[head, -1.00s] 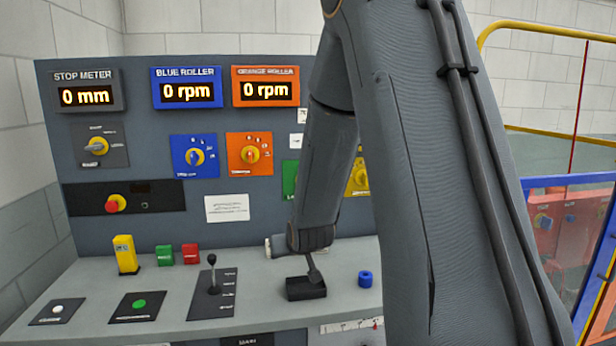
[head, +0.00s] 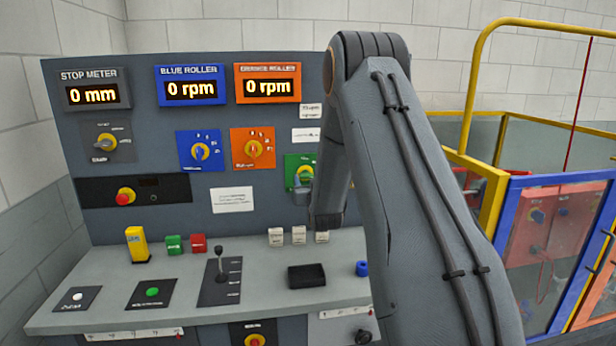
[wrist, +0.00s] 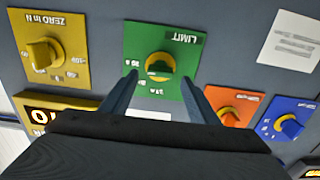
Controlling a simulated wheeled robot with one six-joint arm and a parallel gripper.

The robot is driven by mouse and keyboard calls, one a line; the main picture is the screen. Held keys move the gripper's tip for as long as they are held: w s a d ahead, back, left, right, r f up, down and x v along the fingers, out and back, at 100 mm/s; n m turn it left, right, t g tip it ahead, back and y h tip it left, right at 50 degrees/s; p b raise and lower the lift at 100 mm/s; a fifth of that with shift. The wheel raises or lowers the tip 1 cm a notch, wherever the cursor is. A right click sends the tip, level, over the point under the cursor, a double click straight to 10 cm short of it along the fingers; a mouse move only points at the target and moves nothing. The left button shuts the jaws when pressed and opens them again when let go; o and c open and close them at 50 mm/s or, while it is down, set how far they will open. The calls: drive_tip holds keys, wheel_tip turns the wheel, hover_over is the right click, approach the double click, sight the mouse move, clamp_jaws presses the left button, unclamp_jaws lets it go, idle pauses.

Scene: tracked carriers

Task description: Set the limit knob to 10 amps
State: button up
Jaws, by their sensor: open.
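The green panel (head: 292,160) is partly hidden by my arm in the head view. The scale marks are too small to read, so I cannot tell the knob's setting. My gripper (wrist: 158,77) is open and empty. Its two fingers show on either side of the knob in the wrist view; contact is not visible. In the head view my gripper (head: 303,190) is in front of the green panel's lower part.
A yellow ZERO panel (wrist: 70,28), an orange panel (wrist: 240,98) and a blue panel (wrist: 270,110) with knobs lie close by. The desk below holds a lever (head: 220,262), a black block (head: 306,275) and a blue ring (head: 362,268). A yellow rail (head: 470,90) stands at the right.

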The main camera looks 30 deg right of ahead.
drive_tip(key=shift+x, duration=0.9)
drive_tip(key=shift+c, duration=0.5)
drive_tip(key=c, duration=1)
drive_tip(key=shift+o, duration=0.3)
